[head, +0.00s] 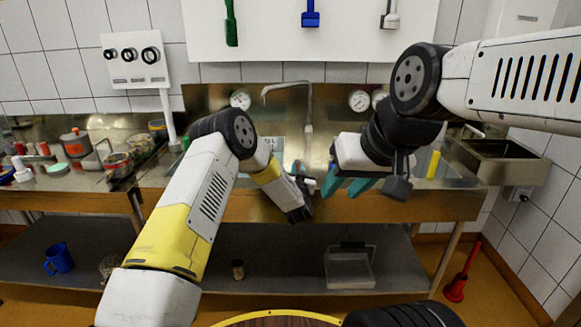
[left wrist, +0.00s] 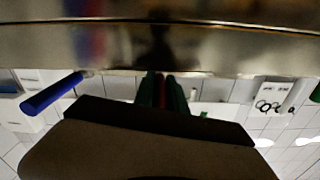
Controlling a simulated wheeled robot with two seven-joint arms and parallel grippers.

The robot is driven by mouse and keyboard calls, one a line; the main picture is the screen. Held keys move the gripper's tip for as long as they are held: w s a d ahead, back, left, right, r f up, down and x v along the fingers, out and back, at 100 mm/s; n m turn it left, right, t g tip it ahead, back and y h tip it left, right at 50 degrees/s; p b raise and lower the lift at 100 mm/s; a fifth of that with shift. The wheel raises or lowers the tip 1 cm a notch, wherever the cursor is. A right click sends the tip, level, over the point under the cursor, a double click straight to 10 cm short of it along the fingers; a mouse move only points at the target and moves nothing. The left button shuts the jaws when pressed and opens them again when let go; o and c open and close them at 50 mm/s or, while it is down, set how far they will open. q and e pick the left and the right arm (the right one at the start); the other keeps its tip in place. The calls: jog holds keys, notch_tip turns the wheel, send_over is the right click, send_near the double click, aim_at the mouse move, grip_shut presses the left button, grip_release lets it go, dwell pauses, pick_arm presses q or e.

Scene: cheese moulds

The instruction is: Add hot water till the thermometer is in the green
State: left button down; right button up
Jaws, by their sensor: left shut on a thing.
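My left gripper (head: 300,187) is at the front edge of the steel sink counter, below the tap (head: 287,86). In the left wrist view its green fingers (left wrist: 161,93) are closed together on a narrow dark red thing, which looks like a lever; most of it is hidden. A blue lever (left wrist: 52,93) sticks out beside it, apart from the gripper. My right gripper (head: 347,186) is empty over the counter's front, its teal fingers apart. Round white dials (head: 240,99) and (head: 359,101) are on the back panel; their needles and coloured zones are too small to read.
A steel basin (head: 505,160) stands at the right. Jars and tubs (head: 76,142) crowd the left counter. A red-handled tool (head: 458,285) stands on the floor.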

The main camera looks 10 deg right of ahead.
dwell(0.4)
pick_arm(q)
jog(key=c, duration=1.4)
grip_release()
jog(key=shift+o, duration=0.2)
jog(key=s, duration=0.7)
jog(key=shift+s+a, duration=0.3)
jog(key=shift+s, duration=0.1)
